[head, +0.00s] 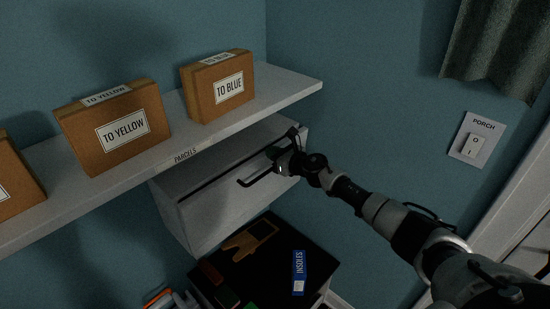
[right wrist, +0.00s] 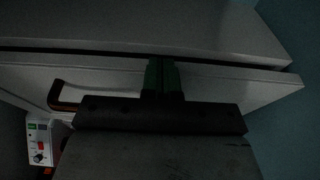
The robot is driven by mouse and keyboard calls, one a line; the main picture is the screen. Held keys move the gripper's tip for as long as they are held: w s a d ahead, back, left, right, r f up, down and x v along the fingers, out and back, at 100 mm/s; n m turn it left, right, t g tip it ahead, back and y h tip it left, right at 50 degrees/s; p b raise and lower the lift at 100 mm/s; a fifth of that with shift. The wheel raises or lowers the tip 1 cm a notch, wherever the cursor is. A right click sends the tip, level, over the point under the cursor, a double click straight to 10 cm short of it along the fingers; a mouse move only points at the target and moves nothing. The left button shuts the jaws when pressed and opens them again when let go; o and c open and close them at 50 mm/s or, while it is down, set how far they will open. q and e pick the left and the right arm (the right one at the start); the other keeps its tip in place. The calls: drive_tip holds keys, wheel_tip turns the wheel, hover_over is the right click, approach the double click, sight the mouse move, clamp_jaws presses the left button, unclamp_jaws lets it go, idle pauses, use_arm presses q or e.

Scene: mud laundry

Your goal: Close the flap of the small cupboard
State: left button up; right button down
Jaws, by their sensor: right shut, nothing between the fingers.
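The small cupboard (head: 178,188) is a pale box under the wall shelf. Its flap (head: 217,212) stands nearly flush, with a narrow dark gap along its upper edge. The flap also shows in the right wrist view (right wrist: 240,90), with the gap running above it. A dark bar handle (head: 257,180) is on the flap, left of my right gripper. It also shows in the right wrist view (right wrist: 62,93). My right gripper (head: 283,162) is shut and empty, its fingertips (right wrist: 162,72) at the flap's upper edge. Whether they touch cannot be told. My left gripper is not in view.
The shelf (head: 290,87) above bears cardboard boxes, labelled TO YELLOW (head: 122,130) and TO BLUE (head: 218,86). Below is a dark surface (head: 262,275) with a blue INSOLES box (head: 299,272). A PORCH switch (head: 474,143) is on the right wall.

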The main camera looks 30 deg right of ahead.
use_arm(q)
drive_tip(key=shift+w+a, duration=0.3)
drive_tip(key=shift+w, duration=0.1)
use_arm(e)
drive_tip(key=shift+w+a+r, duration=0.15)
drive_tip(key=shift+w+a, duration=0.05)
drive_tip(key=shift+w, duration=0.3)
drive_tip(key=shift+w+a+r, duration=0.15)
drive_tip(key=shift+w+a, duration=0.05)
drive_tip(key=shift+w, duration=0.25)
drive_tip(key=shift+r, duration=0.1)
